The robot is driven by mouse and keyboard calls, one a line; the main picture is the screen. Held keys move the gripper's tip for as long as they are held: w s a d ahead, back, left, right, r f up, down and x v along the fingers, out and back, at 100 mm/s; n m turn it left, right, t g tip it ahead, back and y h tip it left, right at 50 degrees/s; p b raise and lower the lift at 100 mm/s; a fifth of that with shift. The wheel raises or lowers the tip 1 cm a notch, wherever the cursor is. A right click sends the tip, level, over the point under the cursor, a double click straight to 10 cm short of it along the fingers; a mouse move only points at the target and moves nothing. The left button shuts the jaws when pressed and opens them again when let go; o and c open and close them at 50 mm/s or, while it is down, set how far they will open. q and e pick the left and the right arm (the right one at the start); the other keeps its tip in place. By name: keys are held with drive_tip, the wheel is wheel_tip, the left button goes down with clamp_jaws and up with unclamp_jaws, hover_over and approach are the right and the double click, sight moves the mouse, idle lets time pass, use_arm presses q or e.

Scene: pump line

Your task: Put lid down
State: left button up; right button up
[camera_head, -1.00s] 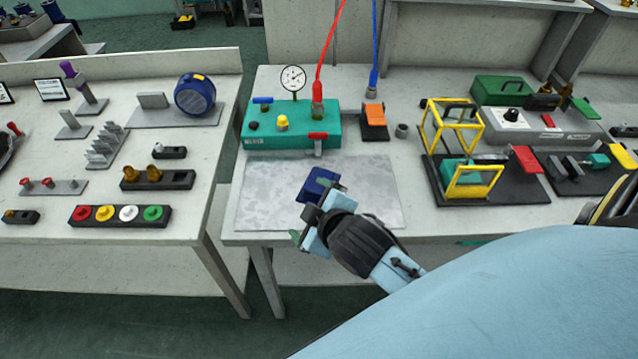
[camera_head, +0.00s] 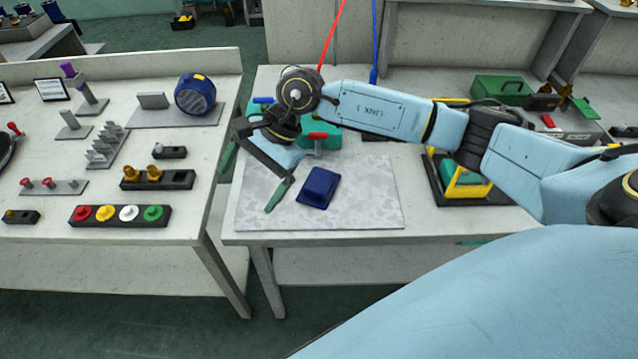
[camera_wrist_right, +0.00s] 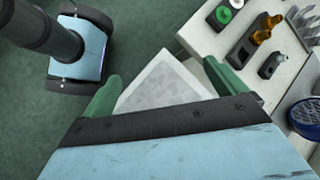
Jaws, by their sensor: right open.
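The dark blue lid (camera_head: 319,188) lies on the grey mottled mat (camera_head: 365,195) in the head view, near the mat's middle and turned at a slight angle. Nothing touches it. My right gripper (camera_head: 253,178) is open and empty, up and to the left of the lid, by the mat's left edge. In the right wrist view, the open green fingers of my right gripper (camera_wrist_right: 163,86) stand wide apart with a pale grey corner between them. The lid does not show in that view. My left gripper is in neither view.
The teal pump box (camera_head: 333,141) stands behind the mat, partly hidden by my right arm. A yellow frame fixture (camera_head: 466,190) stands to the right. The left table (camera_head: 110,235) holds colored buttons (camera_head: 118,214) and a blue round device (camera_head: 195,94). The mat's right half is clear.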

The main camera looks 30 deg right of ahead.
drive_tip(key=w+d+n+h, duration=0.2)
drive_tip(key=d+h, duration=0.5)
drive_tip(key=d, duration=0.8)
hover_over(319, 179)
drive_tip(key=f, duration=0.6)
drive_tip(key=shift+a, duration=0.3)
drive_tip(key=shift+d+f, duration=0.15)
drive_tip(key=shift+f, duration=1.45)
drive_tip(key=shift+d+f, duration=0.15)
drive_tip(key=shift+f, duration=1.45)
drive_tip(key=c, duration=1.2)
